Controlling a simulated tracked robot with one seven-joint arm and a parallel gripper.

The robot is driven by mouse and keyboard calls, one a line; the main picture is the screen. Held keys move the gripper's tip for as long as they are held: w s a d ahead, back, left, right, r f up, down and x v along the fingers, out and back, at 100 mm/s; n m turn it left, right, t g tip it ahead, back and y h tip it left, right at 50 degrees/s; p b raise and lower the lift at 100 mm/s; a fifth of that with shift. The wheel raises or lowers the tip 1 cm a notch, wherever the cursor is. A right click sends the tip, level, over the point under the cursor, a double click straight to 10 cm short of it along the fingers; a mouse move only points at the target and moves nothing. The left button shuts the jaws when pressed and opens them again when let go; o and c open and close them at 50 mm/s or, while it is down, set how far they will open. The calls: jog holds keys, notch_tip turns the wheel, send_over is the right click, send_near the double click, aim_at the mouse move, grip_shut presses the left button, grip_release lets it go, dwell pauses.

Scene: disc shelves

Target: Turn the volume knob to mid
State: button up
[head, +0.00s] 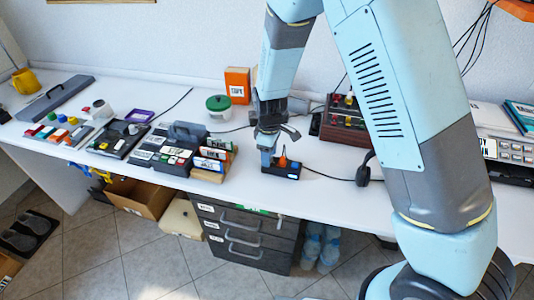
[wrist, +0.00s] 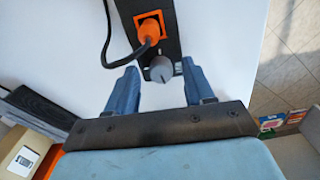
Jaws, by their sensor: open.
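The volume knob (wrist: 160,69) is a small grey round knob with a pointer line, at the near end of a narrow black box (wrist: 167,17) in the wrist view. An orange plug (wrist: 149,27) with a black cable sits in the box beyond the knob. My gripper (wrist: 158,76) is open, with one blue finger on each side of the knob and gaps between. In the head view my gripper (head: 268,158) points down at the left end of the small black box (head: 289,173). The knob is hidden there behind the fingers.
A dark red box with coloured knobs (head: 344,117) stands behind to the right. A card rack (head: 209,170) is close on the left, and a green-lidded jar (head: 219,107) is farther back. A black cable (head: 325,176) runs right to a dark object (head: 363,172).

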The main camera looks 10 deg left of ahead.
grip_shut()
jog(key=shift+a, duration=0.2)
jog(key=shift+d, duration=0.2)
dwell(0.4)
